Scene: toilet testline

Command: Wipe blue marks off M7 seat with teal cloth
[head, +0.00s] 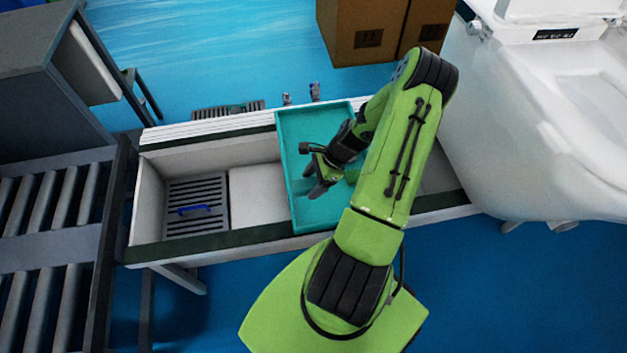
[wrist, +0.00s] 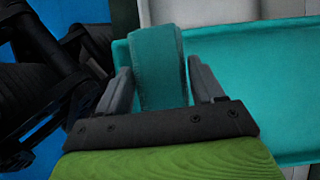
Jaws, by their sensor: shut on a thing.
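The teal cloth (wrist: 158,68) is between the two grey fingers of my gripper (wrist: 160,85) in the wrist view. It looks like a folded or rolled band standing upright between them. In the head view my gripper (head: 318,185) is over the teal tray (head: 300,130), and the cloth cannot be made out clearly there. The white toilet (head: 520,130) with its seat (head: 590,115) stands at the right, apart from my gripper. I cannot see any blue marks on the visible part of the seat. A dark label is on its tank, too small to read.
The tray sits across a long trough (head: 255,195) with a drain grate and a blue-handled item (head: 200,209). A roller conveyor (head: 40,225) is at the left. Cardboard boxes (head: 365,30) stand at the back. Blue floor is free at the front right.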

